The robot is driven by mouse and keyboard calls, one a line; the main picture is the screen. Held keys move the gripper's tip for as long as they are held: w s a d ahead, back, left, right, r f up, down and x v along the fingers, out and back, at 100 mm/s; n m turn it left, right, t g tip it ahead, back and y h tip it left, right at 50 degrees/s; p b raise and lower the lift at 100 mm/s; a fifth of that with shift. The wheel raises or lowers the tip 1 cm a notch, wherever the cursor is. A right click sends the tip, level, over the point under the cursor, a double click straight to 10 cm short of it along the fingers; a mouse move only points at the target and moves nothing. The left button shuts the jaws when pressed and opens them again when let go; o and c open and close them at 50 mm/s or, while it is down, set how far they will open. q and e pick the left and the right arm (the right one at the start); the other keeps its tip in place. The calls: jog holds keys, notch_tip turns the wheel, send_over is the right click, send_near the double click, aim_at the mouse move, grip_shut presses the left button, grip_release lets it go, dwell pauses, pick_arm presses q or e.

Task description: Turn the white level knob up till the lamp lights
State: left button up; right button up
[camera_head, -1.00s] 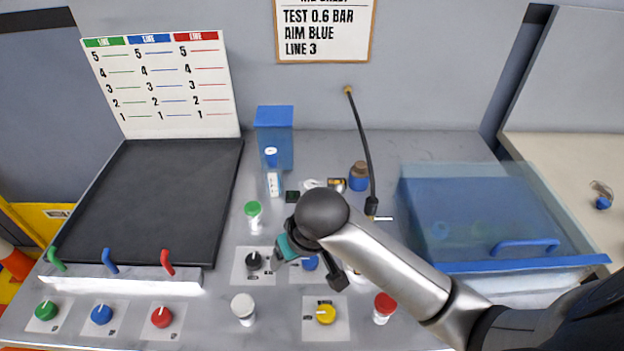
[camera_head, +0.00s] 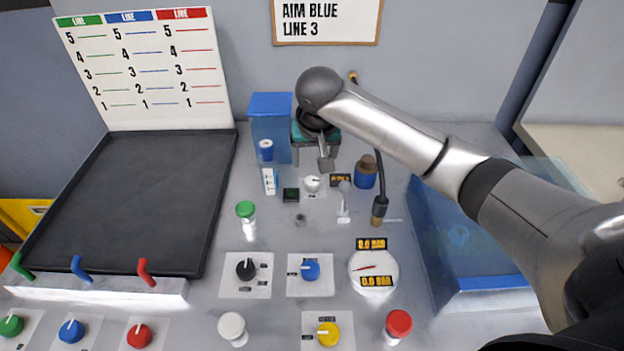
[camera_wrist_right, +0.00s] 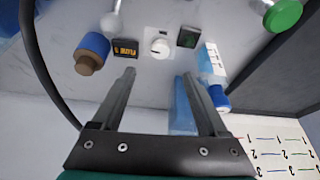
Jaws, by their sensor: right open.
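The white level knob (camera_head: 312,183) sits on a small pale plate toward the back of the console. It also shows in the right wrist view (camera_wrist_right: 160,47), just beyond and between my fingertips. A dark green-black square, perhaps the lamp (camera_head: 291,195), lies left of the knob and looks unlit; in the wrist view the square (camera_wrist_right: 188,37) is right of it. My right gripper (camera_head: 326,166) is open and empty, above and behind the knob, fingers pointing down; they also show in the wrist view (camera_wrist_right: 160,75), apart from the knob. My left gripper is not in view.
A small display (camera_head: 340,180) and a blue bottle with a brown cap (camera_head: 365,172) stand right of the knob. A blue-capped clear tube (camera_head: 268,168) and a blue box (camera_head: 270,122) stand left. A black hose (camera_head: 380,190) and a white toggle lever (camera_head: 344,200) are close by.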

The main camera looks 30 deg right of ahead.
aim_at(312, 181)
jog(key=b+x, duration=0.2)
jog(key=x, duration=0.9)
jog(key=shift+w+f, duration=0.15)
jog(key=shift+w, duration=0.05)
jog(key=shift+c, duration=0.3)
grip_shut()
